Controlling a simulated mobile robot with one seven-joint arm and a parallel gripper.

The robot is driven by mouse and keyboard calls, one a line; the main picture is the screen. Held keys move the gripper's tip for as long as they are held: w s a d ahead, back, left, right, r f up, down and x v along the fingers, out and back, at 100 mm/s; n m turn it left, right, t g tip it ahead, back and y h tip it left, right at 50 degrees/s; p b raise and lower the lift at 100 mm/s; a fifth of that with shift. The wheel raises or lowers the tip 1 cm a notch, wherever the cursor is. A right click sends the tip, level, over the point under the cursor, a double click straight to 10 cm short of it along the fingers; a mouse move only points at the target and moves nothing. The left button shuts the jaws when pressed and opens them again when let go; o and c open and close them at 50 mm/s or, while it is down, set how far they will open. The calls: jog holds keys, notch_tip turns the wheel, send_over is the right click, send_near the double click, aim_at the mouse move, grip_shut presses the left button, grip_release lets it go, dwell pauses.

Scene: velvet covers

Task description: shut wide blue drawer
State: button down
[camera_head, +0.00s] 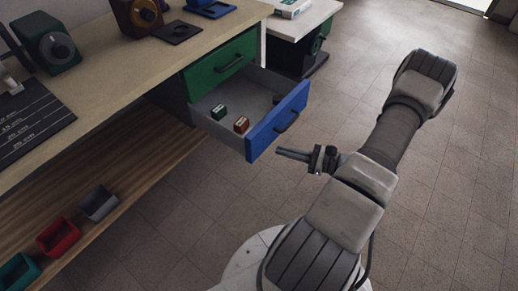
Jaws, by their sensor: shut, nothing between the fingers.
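The wide blue drawer (278,124) stands pulled out from the cabinet under the wooden bench. Its blue front has a dark handle (287,121) on the outer face. A green block (218,112), a red-orange block (241,125) and a dark reddish item (277,99) lie inside it. My gripper (279,154) is shut and empty. In the picture it shows just below and right of the blue front's lower edge, fingers pointing left. I cannot tell whether it touches the drawer.
A shut green drawer (224,63) sits above the blue one. The wooden bench top (110,70) carries several devices. Red (58,237), grey (98,203) and green (18,272) bins stand on the lower shelf. The tiled floor at right is clear.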

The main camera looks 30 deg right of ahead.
notch_tip(320, 180, down, 6)
jog(key=s+d+m+t+h+b, duration=0.1)
jog(key=s+d+m+t+h, duration=0.1)
jog(key=d+m+t+h, duration=0.15)
jog(key=m+b, duration=0.1)
jog(key=b, duration=0.3)
send_near(253, 140)
jog(key=x, duration=0.6)
jog(key=shift+w+a, duration=0.2)
jog(key=shift+w, duration=0.15)
jog(key=shift+w, duration=0.15)
